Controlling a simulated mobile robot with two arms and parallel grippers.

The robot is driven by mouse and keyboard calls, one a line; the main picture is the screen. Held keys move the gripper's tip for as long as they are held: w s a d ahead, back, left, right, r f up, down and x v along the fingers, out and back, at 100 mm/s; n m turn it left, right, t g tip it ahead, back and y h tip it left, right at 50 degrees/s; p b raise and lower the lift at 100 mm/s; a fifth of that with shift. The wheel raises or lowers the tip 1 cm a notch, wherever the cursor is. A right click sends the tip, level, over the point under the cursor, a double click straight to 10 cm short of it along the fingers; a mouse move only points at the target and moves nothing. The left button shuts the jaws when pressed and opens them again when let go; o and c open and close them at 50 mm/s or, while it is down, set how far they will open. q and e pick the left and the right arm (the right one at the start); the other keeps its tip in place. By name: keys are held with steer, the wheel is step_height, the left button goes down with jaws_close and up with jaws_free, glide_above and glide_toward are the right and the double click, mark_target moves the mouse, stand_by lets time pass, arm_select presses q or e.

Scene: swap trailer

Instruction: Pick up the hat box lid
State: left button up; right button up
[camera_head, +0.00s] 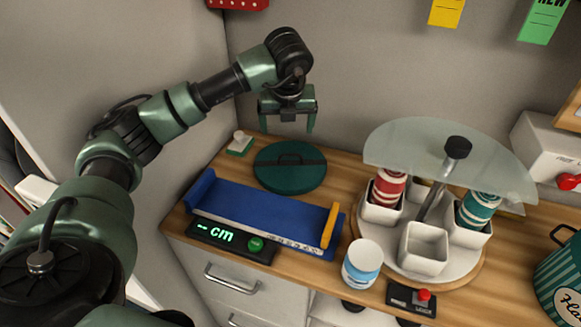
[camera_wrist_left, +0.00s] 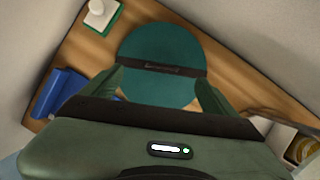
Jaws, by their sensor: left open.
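The hat box lid (camera_head: 290,176) is a dark green disc with a black band and a handle across it. It lies flat on the wooden counter behind the blue measuring tray. My left gripper (camera_head: 288,128) is open and empty above the lid, pointing down, with clear space between. In the left wrist view the lid (camera_wrist_left: 160,75) lies ahead of and between the two green fingers (camera_wrist_left: 165,95), with its band running across. A striped teal box (camera_head: 560,282), partly cut off at the right edge, may be the hat box. My right gripper is not in view.
A blue measuring tray (camera_head: 262,208) with a "cm" display stands in front of the lid. A carousel with a glass top (camera_head: 440,150), white cups and spools stands to the right. A white jar (camera_head: 361,264) is near the front edge. Walls close off the back and left.

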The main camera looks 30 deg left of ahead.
arm_select(q)
steer(key=b, duration=0.4)
glide_toward(290, 155)
steer(key=a+f, duration=0.1)
steer(key=shift+b+x, duration=0.5)
steer(key=shift+x, duration=0.65)
steer(key=shift+b+x, duration=0.35)
steer(key=shift+x, duration=0.45)
steer(key=b+x, duration=0.1)
steer(key=x, duration=0.1)
steer(key=d+b+x, duration=0.1)
steer(key=x, duration=0.1)
steer(key=shift+w+f, duration=0.2)
steer(key=shift+w+a+f, duration=0.1)
steer(key=shift+f, duration=0.1)
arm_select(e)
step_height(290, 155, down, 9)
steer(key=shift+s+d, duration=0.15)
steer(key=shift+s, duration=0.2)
arm_select(q)
steer(key=shift+r, duration=0.1)
steer(key=c, duration=1.3)
steer(key=shift+c, duration=0.4)
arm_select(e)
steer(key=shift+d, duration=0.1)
